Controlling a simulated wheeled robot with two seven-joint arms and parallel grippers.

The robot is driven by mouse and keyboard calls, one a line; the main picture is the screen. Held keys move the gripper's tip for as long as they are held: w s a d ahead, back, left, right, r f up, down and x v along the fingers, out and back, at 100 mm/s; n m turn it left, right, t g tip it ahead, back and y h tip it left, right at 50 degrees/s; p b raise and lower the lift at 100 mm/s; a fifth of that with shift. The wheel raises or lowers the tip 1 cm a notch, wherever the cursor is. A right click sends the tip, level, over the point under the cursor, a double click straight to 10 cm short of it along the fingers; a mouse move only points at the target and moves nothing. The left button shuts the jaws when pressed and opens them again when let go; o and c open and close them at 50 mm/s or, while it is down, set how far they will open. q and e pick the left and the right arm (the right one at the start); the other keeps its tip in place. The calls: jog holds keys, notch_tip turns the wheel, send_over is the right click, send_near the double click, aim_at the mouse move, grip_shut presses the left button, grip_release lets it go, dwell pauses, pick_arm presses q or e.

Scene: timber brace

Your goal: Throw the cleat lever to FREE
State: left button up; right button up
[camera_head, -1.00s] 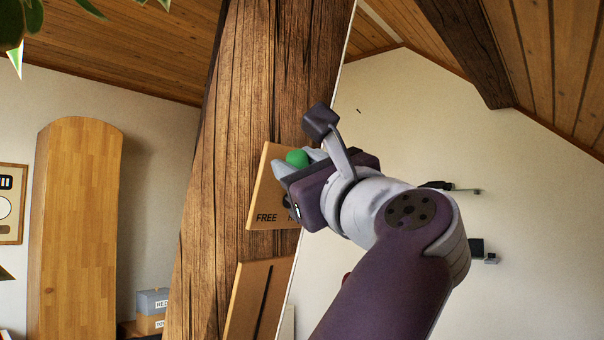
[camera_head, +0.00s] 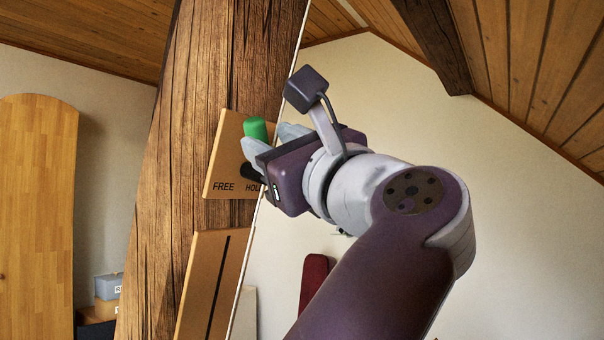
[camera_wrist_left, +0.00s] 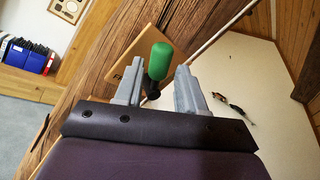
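The cleat lever has a green grip (camera_head: 256,128) and a dark base (camera_head: 250,171) on a wooden board (camera_head: 222,160) fixed to the timber post. The board is lettered FREE at left and, partly hidden, HOL… at right. The grip stands over the right part of the board, nearer the HOL… side. My left gripper (camera_head: 270,140) is at the lever, its fingers apart on either side of the green grip. In the left wrist view the grip (camera_wrist_left: 160,61) shows between the fingertips (camera_wrist_left: 160,75), with a visible gap to the right finger. My right gripper is not in view.
A second board (camera_head: 212,280) with a dark slot sits lower on the post (camera_head: 165,200). A pale rope (camera_head: 291,75) runs along the post's right edge, close behind my gripper. A dark red object (camera_head: 314,280) is behind my arm. Open room lies right of the post.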

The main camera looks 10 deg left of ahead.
pick_arm(q)
jog(key=b+v, duration=0.1)
jog(key=v, duration=0.6)
jog(key=shift+s+d, duration=0.25)
jog(key=shift+f, duration=0.1)
